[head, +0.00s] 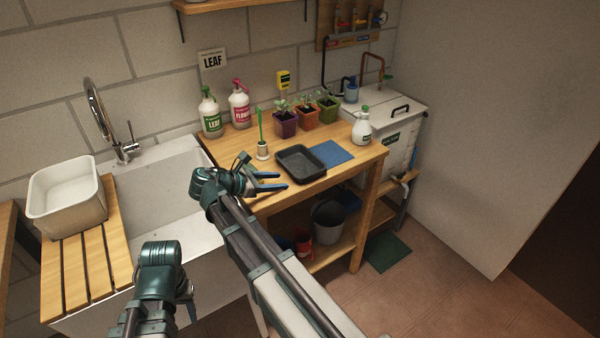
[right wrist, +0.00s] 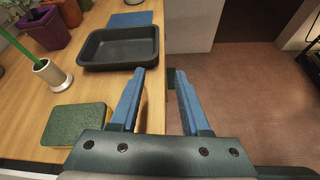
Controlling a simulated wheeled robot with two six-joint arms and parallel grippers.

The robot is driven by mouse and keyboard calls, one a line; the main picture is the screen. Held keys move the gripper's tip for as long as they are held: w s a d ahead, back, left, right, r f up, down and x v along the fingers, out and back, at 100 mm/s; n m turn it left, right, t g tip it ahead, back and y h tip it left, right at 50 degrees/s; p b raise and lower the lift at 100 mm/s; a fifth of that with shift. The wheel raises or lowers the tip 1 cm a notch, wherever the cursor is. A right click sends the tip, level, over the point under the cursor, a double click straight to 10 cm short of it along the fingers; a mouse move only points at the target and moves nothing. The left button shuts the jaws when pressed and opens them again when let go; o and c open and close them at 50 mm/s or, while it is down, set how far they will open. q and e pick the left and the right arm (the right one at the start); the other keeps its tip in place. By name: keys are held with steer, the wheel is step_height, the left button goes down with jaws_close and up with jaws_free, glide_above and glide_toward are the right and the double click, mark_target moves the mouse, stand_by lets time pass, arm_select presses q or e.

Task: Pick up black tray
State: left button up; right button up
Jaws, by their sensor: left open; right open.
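The black tray (head: 301,165) is a shallow, empty rectangular pan lying flat on the wooden bench, near its front edge. It also shows in the right wrist view (right wrist: 120,50), beyond my fingertips and to the left. My right gripper (head: 285,182) is open and empty, its blue fingers (right wrist: 155,82) just short of the tray and apart from it. My left gripper (head: 190,302) is low in front of the sink, far from the tray; it is open, with its fingers partly hidden.
A blue mat (head: 332,152) lies right of the tray. A small white holder (head: 262,151) with a green stick stands left. A green sponge (right wrist: 77,124) lies near my right gripper. The sink (head: 165,185) is left.

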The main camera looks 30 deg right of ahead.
steer(key=shift+w+d+r+n, duration=0.3)
steer(key=shift+d+r, duration=0.05)
steer(key=shift+d, duration=0.1)
steer(key=b, duration=0.3)
glide_toward(312, 174)
steer(key=x, duration=0.4)
steer(key=shift+f, duration=0.15)
steer(key=shift+w+d, duration=0.1)
steer(key=shift+d, duration=0.15)
steer(key=shift+f, duration=0.1)
steer(key=b+x, duration=0.2)
steer(key=x, duration=0.3)
steer(key=shift+d, duration=0.1)
steer(key=shift+c, duration=0.3)
jaws_close()
